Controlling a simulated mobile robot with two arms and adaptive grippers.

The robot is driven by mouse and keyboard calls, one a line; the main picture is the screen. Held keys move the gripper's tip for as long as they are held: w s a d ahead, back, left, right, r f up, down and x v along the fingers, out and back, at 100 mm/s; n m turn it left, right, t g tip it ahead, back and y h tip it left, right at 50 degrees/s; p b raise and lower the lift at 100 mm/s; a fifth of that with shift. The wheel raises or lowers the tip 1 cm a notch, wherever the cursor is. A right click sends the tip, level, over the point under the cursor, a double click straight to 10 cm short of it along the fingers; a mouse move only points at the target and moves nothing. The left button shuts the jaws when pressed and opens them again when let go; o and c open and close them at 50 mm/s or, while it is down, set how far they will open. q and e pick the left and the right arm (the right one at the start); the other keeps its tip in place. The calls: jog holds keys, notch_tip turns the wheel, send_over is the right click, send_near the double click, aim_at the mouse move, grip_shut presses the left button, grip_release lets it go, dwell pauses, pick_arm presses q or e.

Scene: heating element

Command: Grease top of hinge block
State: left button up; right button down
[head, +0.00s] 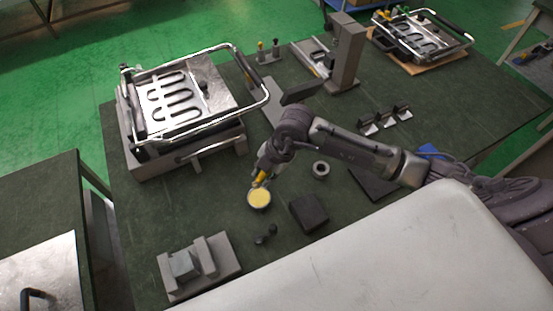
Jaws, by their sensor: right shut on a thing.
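My right gripper (264,174) reaches in from the right and points down. It is shut on a small yellow-handled tool (260,180), likely a brush. The tool's lower end is at a round tin of yellow grease (259,199); I cannot tell whether it touches the grease. A grey block (184,266), which looks like the hinge block, sits in a grey fixture (222,268) at the table's lower left, apart from the gripper. My left gripper is not in view.
A press-like unit with a heating element (172,100) stands at the left back. A dark square block (308,214), small black parts (266,234) and a metal ring (321,169) lie near the tin. The green table (140,212) is clear between fixture and press.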

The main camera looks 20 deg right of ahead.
jog(key=shift+d+f+b, duration=0.1)
jog(key=shift+f+b, duration=2.35)
jog(key=shift+f, duration=0.5)
jog(key=shift+f+b, duration=0.4)
jog(key=shift+f, duration=0.2)
jog(key=shift+f, duration=0.1)
notch_tip(320, 180, up, 7)
jog(key=p, duration=0.6)
dwell(0.3)
dwell(0.4)
